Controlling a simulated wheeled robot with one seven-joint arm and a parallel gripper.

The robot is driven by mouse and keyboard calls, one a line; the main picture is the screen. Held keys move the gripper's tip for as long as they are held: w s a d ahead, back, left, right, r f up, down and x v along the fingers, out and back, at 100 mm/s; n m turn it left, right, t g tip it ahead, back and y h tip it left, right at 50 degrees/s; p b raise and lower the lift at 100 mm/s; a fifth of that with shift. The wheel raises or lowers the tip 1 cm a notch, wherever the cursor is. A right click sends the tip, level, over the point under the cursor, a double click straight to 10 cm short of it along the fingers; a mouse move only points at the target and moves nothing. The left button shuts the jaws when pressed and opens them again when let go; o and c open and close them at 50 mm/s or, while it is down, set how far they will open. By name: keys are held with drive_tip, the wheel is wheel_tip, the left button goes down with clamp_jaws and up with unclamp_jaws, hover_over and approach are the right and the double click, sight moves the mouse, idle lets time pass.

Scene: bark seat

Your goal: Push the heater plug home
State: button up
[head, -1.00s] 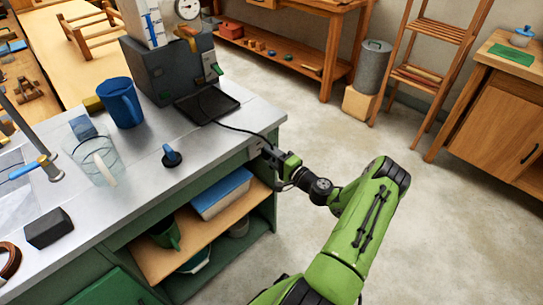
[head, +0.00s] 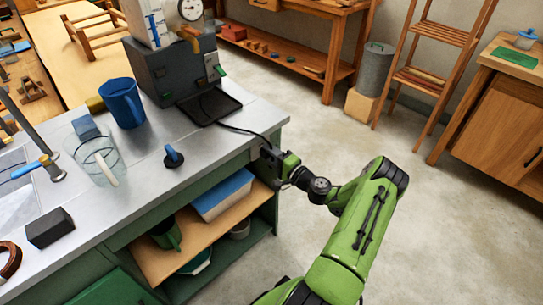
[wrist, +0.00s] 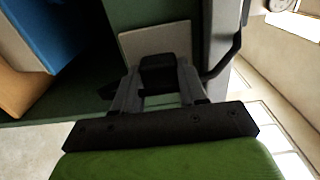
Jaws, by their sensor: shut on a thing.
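My gripper (head: 272,157) is at the end face of the green workbench, just under the worktop edge. In the wrist view, its two fingers (wrist: 158,88) are shut on the black plug (wrist: 158,68). A light grey socket plate (wrist: 150,40) on the green panel lies straight beyond the plug. The plug's front and the plate's holes are hidden, so I cannot tell how deep it sits. The black cord (head: 238,129) runs from the dark grey heater box (head: 163,75) across the worktop and over the edge; it also shows beside the gripper in the wrist view (wrist: 232,55).
The worktop (head: 140,160) holds a blue jug (head: 122,103), a glass beaker (head: 98,160) and a small blue-handled item (head: 173,156). A blue-lidded box (head: 222,194) stands on the open shelf left of my gripper. The floor (head: 330,125) to the right is clear.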

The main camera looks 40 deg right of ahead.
drive_tip(key=shift+w, duration=0.6)
idle(0.3)
drive_tip(key=o, duration=1.1)
drive_tip(key=shift+o, duration=0.2)
drive_tip(key=s+p, duration=0.2)
drive_tip(key=s, duration=1.3)
drive_tip(key=shift+s+d, duration=0.2)
drive_tip(key=shift+s, duration=0.2)
